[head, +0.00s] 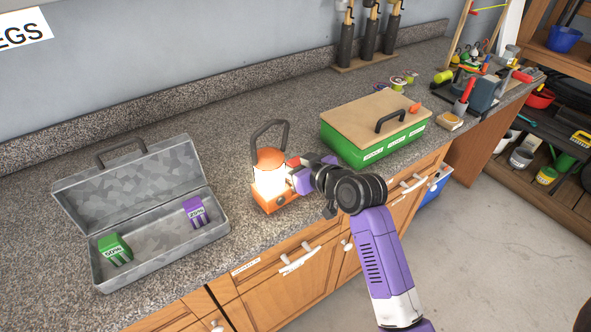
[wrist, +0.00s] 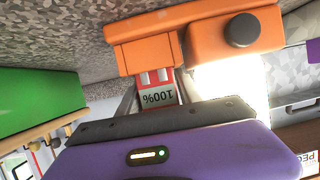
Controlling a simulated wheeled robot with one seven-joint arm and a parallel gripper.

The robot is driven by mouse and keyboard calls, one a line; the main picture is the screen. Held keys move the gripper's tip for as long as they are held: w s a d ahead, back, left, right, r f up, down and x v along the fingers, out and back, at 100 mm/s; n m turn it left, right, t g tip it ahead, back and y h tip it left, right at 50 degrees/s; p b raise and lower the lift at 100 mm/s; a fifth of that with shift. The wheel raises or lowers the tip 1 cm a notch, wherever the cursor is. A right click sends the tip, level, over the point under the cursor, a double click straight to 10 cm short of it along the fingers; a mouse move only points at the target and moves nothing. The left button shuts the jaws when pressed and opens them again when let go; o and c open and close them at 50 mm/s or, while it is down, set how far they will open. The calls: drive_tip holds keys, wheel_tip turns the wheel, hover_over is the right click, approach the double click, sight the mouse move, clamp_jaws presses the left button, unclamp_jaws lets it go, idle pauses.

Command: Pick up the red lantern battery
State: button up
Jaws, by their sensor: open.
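The red battery (wrist: 160,97) has a white label reading 100%, upside down in the wrist view. It sits against the orange lantern (wrist: 205,42), its far end at the lantern's base; how deep it sits I cannot tell. My gripper (wrist: 157,82) is open, with its fingers on either side of the battery. In the head view the lantern (head: 270,180) glows and stands upright on the counter, handle up. My gripper (head: 300,174) is at its right side.
An open grey metal box (head: 160,262) on the left holds a green battery (head: 115,249) and a purple battery (head: 195,211). A green box with a wooden lid (head: 372,120) stands behind my arm on the right. Counter (head: 235,110) behind the lantern is clear.

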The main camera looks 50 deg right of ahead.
drive_tip(key=shift+w, duration=0.1)
drive_tip(key=shift+c, duration=0.2)
clamp_jaws()
drive_tip(key=shift+r, duration=0.15)
